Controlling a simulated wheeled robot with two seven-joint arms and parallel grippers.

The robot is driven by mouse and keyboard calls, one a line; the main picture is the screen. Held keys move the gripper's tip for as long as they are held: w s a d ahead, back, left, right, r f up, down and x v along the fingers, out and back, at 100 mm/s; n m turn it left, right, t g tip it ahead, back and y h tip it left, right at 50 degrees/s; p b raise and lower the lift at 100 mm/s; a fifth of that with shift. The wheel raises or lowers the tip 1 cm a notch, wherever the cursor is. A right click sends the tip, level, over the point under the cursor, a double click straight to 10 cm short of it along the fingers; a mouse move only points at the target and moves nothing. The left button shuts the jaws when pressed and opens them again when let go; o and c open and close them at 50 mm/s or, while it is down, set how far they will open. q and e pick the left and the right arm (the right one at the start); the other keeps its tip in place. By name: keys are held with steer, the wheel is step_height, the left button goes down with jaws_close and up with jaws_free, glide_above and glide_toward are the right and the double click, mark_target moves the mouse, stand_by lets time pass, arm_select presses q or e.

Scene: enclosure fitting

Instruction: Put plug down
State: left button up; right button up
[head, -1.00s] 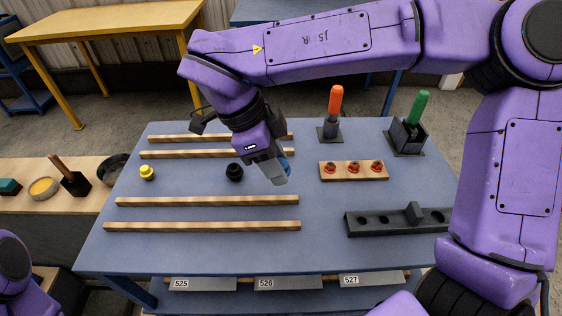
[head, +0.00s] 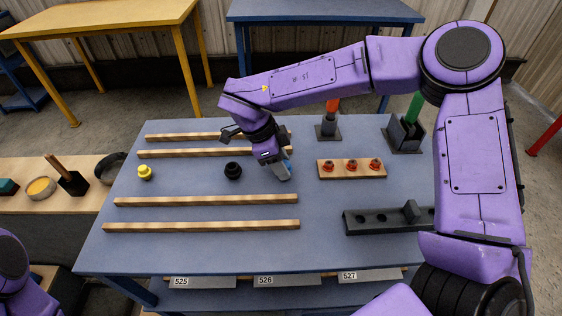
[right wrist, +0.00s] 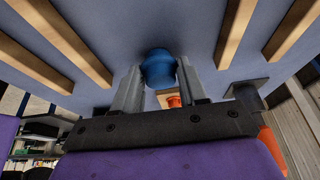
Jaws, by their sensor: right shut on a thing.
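A blue plug (right wrist: 158,70) sits between the fingers of my right gripper (right wrist: 158,78) in the right wrist view, and the fingers are shut on it. In the head view my right gripper (head: 284,172) is low over the blue table (head: 230,240), right of a black plug (head: 233,170). Only a sliver of the blue plug (head: 288,163) shows there; whether it touches the table I cannot tell. A yellow plug (head: 145,172) stands farther left. Part of my left arm shows at the lower left edge, but its gripper is not in view.
Wooden rails (head: 200,226) lie across the table. A wooden block with red-orange pieces (head: 351,169) and a dark block with holes (head: 372,222) are to the right. Orange- and green-handled tools (head: 412,108) stand in holders behind. Table between the black plug and middle rail is clear.

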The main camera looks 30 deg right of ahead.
steer(key=shift+s, duration=0.1)
steer(key=o, duration=1.1)
steer(key=shift+f, duration=0.1)
steer(key=v, duration=1.2)
steer(key=shift+a, duration=0.1)
